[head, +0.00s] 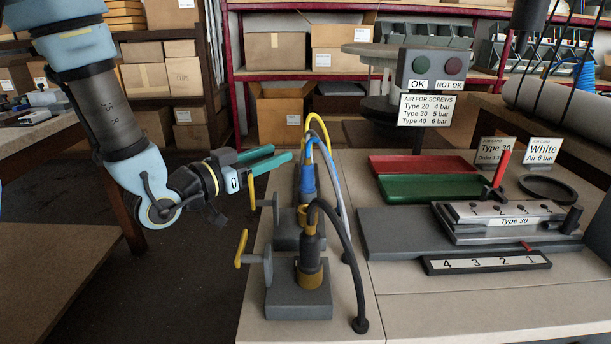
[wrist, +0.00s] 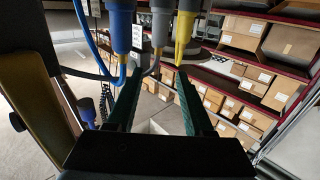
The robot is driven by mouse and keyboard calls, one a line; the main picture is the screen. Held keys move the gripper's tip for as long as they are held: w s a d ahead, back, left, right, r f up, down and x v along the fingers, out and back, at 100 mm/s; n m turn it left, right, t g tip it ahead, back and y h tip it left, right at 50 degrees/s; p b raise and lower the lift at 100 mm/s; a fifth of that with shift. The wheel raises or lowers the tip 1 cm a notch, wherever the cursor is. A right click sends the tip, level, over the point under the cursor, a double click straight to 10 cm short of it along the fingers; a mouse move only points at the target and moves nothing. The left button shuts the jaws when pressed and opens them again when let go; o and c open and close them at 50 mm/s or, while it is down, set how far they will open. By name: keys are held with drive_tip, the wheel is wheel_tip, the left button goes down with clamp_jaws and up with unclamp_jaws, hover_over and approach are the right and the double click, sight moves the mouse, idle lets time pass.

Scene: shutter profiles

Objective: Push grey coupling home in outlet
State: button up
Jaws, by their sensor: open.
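In the wrist view the grey coupling (wrist: 160,28) stands between a blue coupling (wrist: 122,32) and a yellow coupling (wrist: 184,35). My gripper (wrist: 158,78) has its two green fingers spread, with nothing between the tips. The grey coupling lines up with the gap between them; I cannot tell the distance. In the head view my gripper (head: 270,158) is beside the row of outlets on its left. The blue coupling (head: 307,180) seems to hide the grey one there; only a light grey hose (head: 345,215) shows. How deep the grey coupling sits in its outlet is hidden.
A black coupling (head: 311,238) with a brass collar stands on the front outlet block (head: 298,298). Yellow-handled valves (head: 241,248) stick out on the row's left. Looped hoses rise above the row. A fixture (head: 505,222) and red (head: 420,165) and green trays are further right.

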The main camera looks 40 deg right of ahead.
sight(305, 145)
drive_tip(key=shift+w+d+f+p, duration=0.1)
drive_tip(key=shift+d+p, duration=0.4)
drive_tip(key=shift+d, duration=1.15)
drive_tip(key=shift+w+d+f+p, duration=0.15)
drive_tip(key=shift+d+p, duration=0.4)
drive_tip(key=shift+d, duration=1.15)
drive_tip(key=shift+w+d+f+p, duration=0.1)
drive_tip(key=shift+d+p, duration=0.4)
drive_tip(key=shift+d, duration=1.15)
clamp_jaws()
